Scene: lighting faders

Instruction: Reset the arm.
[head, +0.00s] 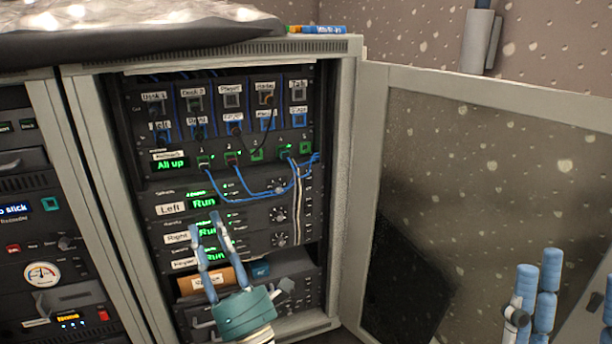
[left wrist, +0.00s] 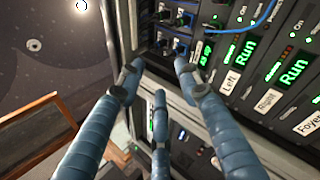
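My left gripper (head: 205,222) is in front of the open rack (head: 348,180), before the lower modules, with its fingers pointing up. It looks empty. In the left wrist view its three blue fingers (left wrist: 157,77) are spread apart with nothing between them. My right gripper (head: 578,270) is at the lower right edge of the head view, partly cut off. Its blue fingers point up, with a gap between them and nothing seen in it. Rack modules labelled Left (head: 172,208), Right (head: 177,238) and Foyer show green "Run" displays. A display (head: 170,164) above reads "All up".
Blue cables (head: 240,190) hang across the rack front. The open glazed door (head: 490,180) spreads to the right, behind my right gripper. A second rack (head: 40,230) stands at the left. An orange-brown box (head: 232,274) sits low in the rack, close to my left gripper.

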